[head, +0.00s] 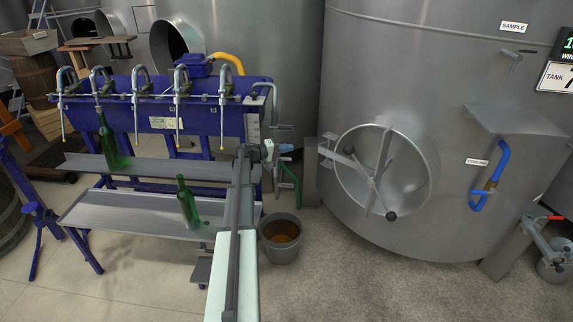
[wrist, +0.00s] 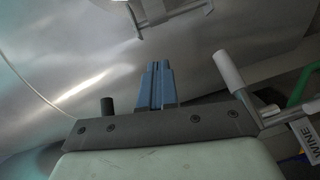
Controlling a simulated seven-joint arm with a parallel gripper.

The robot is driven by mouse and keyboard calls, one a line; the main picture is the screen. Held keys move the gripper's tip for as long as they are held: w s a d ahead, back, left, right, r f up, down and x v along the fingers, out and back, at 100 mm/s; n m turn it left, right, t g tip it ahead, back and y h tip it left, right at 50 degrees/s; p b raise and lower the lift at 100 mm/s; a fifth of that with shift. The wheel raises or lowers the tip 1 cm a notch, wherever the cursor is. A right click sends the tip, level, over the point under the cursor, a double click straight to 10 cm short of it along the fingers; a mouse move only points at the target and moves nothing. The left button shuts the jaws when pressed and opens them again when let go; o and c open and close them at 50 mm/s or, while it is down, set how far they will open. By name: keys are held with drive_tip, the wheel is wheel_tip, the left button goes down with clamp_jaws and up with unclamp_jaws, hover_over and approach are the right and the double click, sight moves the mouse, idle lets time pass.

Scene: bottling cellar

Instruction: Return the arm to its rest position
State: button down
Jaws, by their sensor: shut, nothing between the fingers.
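My gripper shows in the wrist view (wrist: 157,66) with its two blue-grey fingers pressed together and nothing between them. A curved steel tank surface fills the view beyond the fingertips. In the head view my arm reaches up from the bottom centre, in front of the right end of the blue filling bench (head: 200,115). The fingertips cannot be made out clearly there. One green bottle (head: 107,143) stands under a filler spout on the upper shelf. Another green bottle (head: 187,205) stands on the lower shelf, left of my arm.
A large steel tank (head: 440,70) with a round hatch (head: 380,175) stands on the right. A bucket (head: 281,242) with brownish contents sits on the floor right of my arm. A white-handled lever (wrist: 228,72) is right of the fingers.

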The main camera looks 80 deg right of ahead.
drive_tip(key=shift+d+f, duration=0.1)
drive_tip(key=shift+f, duration=0.3)
drive_tip(key=shift+s, duration=0.1)
